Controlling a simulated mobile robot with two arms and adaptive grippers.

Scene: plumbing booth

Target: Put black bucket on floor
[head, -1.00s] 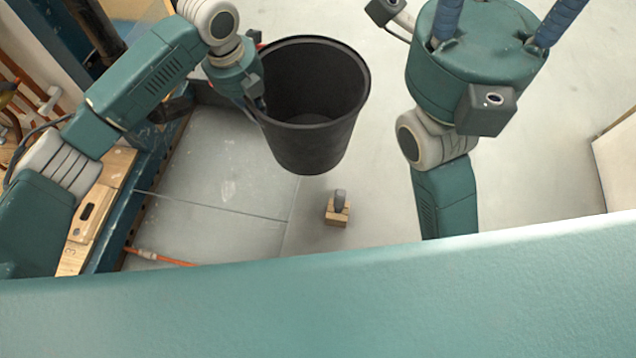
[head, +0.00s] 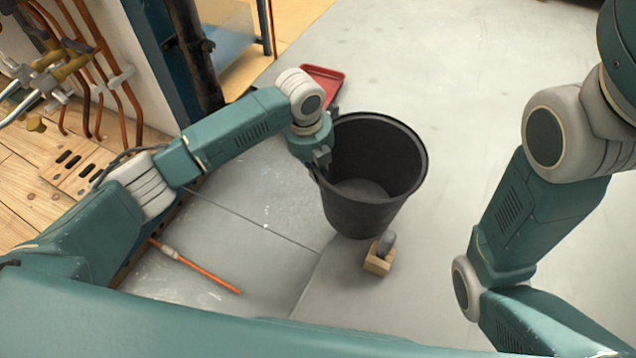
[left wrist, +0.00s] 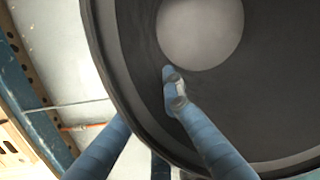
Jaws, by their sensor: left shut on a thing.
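The black bucket (head: 365,215) is upright and empty in the middle of the head view. My left gripper (head: 321,168) is shut on its rim at the left side. In the left wrist view, one blue finger of my left gripper (left wrist: 150,108) reaches inside the bucket (left wrist: 135,70) and the other is outside its wall. The bucket's base is low over the grey floor (head: 265,205); I cannot tell whether it touches. My right arm shows at the right, but its gripper is outside the picture.
A small wooden block with a grey knob (head: 379,256) is close by the bucket's lower right. A red tray (head: 323,82) lies behind the bucket. An orange rod (head: 200,270) lies on the floor at left. Copper pipes and a wooden bench stand at left.

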